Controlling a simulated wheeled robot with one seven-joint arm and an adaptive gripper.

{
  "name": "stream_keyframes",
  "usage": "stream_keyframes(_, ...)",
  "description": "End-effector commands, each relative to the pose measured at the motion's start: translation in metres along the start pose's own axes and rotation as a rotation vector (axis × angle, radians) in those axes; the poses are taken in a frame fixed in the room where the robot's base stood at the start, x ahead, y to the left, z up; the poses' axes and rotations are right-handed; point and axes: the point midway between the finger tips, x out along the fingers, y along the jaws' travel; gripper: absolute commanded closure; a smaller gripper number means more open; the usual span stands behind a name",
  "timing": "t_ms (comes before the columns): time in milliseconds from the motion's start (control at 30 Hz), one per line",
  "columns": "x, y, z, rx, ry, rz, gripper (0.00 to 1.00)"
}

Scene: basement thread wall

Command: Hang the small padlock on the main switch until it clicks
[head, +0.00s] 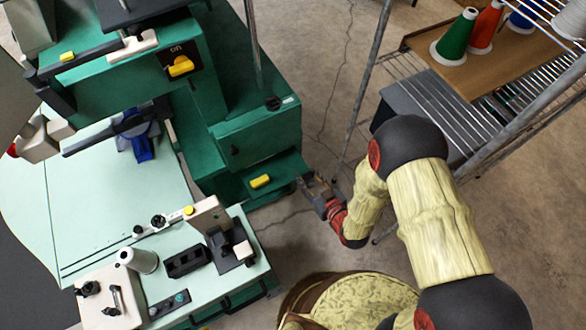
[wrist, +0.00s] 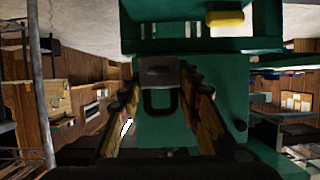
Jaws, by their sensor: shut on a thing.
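The main switch (head: 180,66) is a yellow knob on a dark plate marked "ON", high on the green machine in the head view. My gripper (head: 314,190) is low, right of the machine's lower step, well away from the switch. In the wrist view my gripper (wrist: 158,84) is shut on the small padlock (wrist: 158,72), a grey body between the fingertips. Its dark U-shaped shackle (wrist: 160,104) points down in that picture. The padlock is too small to make out clearly in the head view. I cannot identify the main switch in the wrist view.
The green machine (head: 255,125) stands left of my gripper, with a yellow tab (head: 260,181) on its lower step. A wire rack (head: 480,125) with thread cones (head: 458,35) stands at the right. A pale green table (head: 110,190) lies left. Bare floor shows between machine and rack.

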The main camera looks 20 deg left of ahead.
Motion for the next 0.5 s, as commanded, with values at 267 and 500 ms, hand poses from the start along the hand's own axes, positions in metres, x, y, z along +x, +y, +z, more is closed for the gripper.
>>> stream_keyframes(267, 0.071, 0.001, 0.004, -0.001, 0.001, -0.001, 0.94)
stream_keyframes(500, 0.115, 0.003, 0.028, 0.000, -0.001, 0.001, 0.94)
